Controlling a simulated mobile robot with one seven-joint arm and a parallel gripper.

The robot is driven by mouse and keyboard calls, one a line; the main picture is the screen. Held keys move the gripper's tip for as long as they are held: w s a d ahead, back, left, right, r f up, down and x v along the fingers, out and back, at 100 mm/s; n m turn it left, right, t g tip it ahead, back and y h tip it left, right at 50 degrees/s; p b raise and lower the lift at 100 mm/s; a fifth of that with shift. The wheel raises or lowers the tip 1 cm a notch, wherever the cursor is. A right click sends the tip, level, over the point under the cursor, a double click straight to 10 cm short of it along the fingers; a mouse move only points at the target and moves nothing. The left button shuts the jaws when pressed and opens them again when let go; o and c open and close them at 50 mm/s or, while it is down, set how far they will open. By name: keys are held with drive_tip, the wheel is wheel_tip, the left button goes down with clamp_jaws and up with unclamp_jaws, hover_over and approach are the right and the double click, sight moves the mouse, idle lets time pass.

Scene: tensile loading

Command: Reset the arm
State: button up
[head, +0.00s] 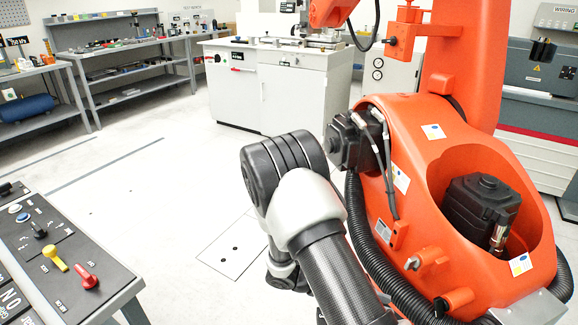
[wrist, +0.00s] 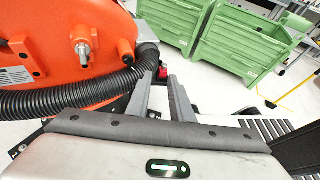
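My arm, with black and silver links, shows folded in the lower middle of the head view, in front of a large orange industrial robot (head: 440,160). My gripper is not clearly visible there. In the wrist view, my gripper (wrist: 161,82) has its two grey fingers apart with a gap between them. Nothing is seen held between the fingers. The orange robot's base (wrist: 65,45) and a black ribbed hose (wrist: 75,101) are close on the left of the fingers.
A control panel (head: 50,245) with red and yellow switch handles stands at the lower left. Grey workbenches (head: 130,45) and a white cabinet (head: 285,95) stand behind. Green bins (wrist: 235,45) show beyond the gripper. The floor at left centre is clear.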

drive_tip(key=s+a+r+m+t+y, duration=0.35)
drive_tip(key=r+m, duration=0.25)
drive_tip(key=r, duration=0.4)
drive_tip(key=s+a+r+m+t+y, duration=0.2)
drive_tip(key=s+r+m+y, duration=0.25)
drive_tip(key=r, duration=0.55)
drive_tip(key=s+a+r+m+t+y, duration=0.25)
drive_tip(key=s+r+m+y, duration=0.2)
drive_tip(key=r+m, duration=0.4)
wheel_tip(320, 180, up, 23)
drive_tip(key=n+p, duration=0.2)
drive_tip(key=p, duration=1.9)
drive_tip(key=shift+w+g+y, duration=0.3)
drive_tip(key=shift+w+y, duration=0.05)
drive_tip(key=shift+y, duration=0.1)
drive_tip(key=shift+f, duration=0.15)
